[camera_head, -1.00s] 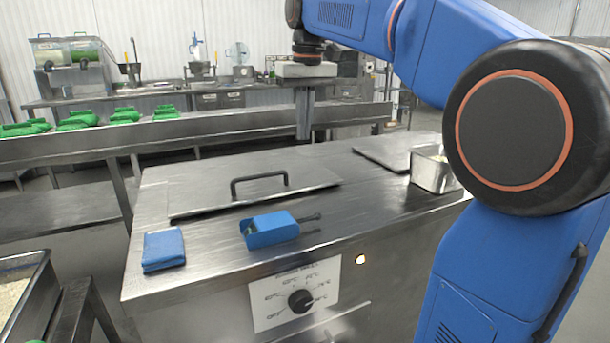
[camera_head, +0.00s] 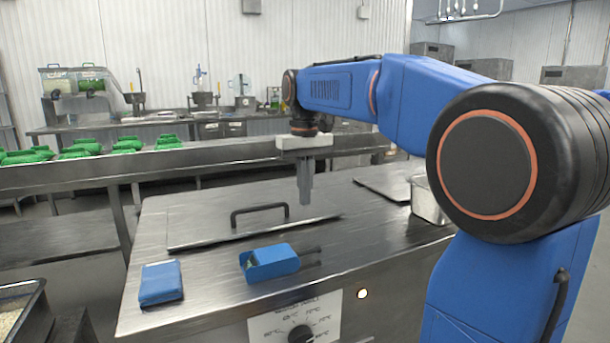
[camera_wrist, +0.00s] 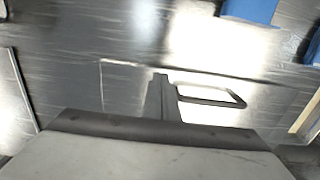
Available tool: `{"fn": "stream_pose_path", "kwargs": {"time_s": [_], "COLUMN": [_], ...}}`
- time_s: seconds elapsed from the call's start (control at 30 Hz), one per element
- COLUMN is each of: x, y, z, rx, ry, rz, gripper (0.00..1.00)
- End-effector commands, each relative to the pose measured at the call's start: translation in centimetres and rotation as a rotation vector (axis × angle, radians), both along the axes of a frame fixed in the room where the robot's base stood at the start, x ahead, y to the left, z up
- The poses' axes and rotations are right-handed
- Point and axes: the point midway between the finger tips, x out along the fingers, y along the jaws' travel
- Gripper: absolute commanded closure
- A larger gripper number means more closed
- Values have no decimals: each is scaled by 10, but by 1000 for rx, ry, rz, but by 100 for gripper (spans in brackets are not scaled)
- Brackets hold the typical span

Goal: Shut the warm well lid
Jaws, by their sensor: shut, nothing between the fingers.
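The warm well lid (camera_head: 210,228) is a flat steel plate lying level on the steel counter (camera_head: 215,285). A dark bar handle stands on it; the handle also shows in the wrist view (camera_wrist: 240,102). My gripper (camera_head: 304,202) points straight down, shut and empty, over the right end of the lid and to the right of the handle. In the wrist view its fingers (camera_wrist: 160,78) show beside the handle. I cannot tell whether the fingertips touch the lid. The well opening is not visible.
A blue scoop (camera_head: 270,262) and a folded blue cloth (camera_head: 161,282) lie in front of the lid. A steel pan (camera_head: 428,205) and another flat steel plate (camera_head: 383,183) are at the right. A dial panel (camera_head: 293,318) is on the counter's front. A steel rail (camera_head: 110,170) runs behind.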

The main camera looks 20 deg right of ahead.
Motion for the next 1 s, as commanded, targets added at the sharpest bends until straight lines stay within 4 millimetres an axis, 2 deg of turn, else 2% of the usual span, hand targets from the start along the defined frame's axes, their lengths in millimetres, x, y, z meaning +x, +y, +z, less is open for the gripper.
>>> {"fn": "stream_pose_path", "kwargs": {"time_s": [0.1, 0.23, 0.77, 1.0], "x": [-1, -1, -1, -4], "y": [0, 0, 0, 0], "z": [-17, -30, -38, -62], "rx": [0, 0, 0, 0], "ry": [2, 1, -1, 4], "rz": [0, 0, 0, 0], "gripper": [100, 100, 100, 100]}}
